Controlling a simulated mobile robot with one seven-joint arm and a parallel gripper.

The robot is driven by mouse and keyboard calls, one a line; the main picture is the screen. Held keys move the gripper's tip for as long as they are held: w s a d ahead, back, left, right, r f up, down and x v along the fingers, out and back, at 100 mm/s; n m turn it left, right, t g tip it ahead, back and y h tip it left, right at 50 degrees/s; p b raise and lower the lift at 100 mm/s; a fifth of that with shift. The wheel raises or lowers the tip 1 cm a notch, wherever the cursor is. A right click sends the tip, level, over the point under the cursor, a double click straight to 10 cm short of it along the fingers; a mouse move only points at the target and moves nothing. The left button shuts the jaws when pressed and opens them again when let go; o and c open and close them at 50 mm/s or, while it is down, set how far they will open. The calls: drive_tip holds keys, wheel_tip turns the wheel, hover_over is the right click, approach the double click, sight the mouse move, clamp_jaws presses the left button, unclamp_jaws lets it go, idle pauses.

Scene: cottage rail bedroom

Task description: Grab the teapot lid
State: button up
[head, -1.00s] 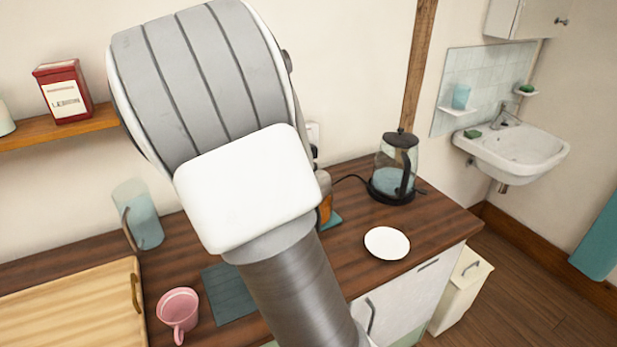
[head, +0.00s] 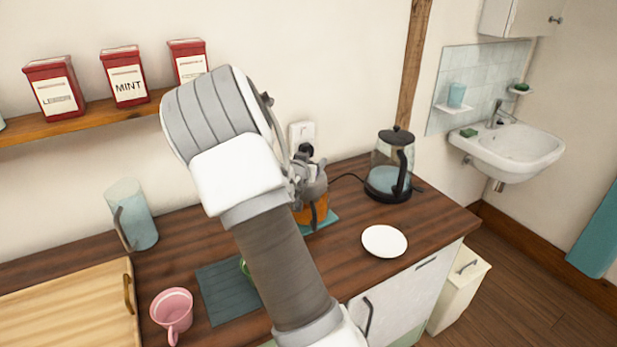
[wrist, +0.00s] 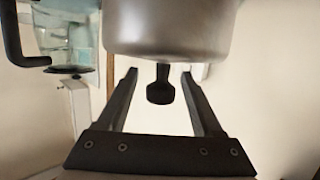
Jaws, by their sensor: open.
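The teapot (head: 317,213), with amber liquid and a grey metallic upper part, stands on a teal mat (head: 333,217) at the back of the counter, partly hidden by my arm. In the wrist view, which looks upside down, the metallic top (wrist: 170,30) fills the upper middle. The lid's black knob (wrist: 160,88) points down from it. My gripper (wrist: 159,74) is open, with one finger on each side of the knob and visible gaps between. I cannot tell how deep the knob sits between the fingers. In the head view my wrist hides most of the gripper.
A glass kettle (head: 390,165) stands right of the teapot, and a white plate (head: 384,241) lies in front of it. A pink cup (head: 172,312), a glass jug (head: 132,215) and a wooden tray (head: 70,305) are at left. A wall socket (head: 302,135) is behind the teapot.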

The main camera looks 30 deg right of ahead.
drive_tip(key=shift+w+d+f, duration=0.1)
drive_tip(key=shift+w+d, duration=0.15)
drive_tip(key=shift+d, duration=0.05)
drive_tip(key=shift+c, duration=0.3)
clamp_jaws()
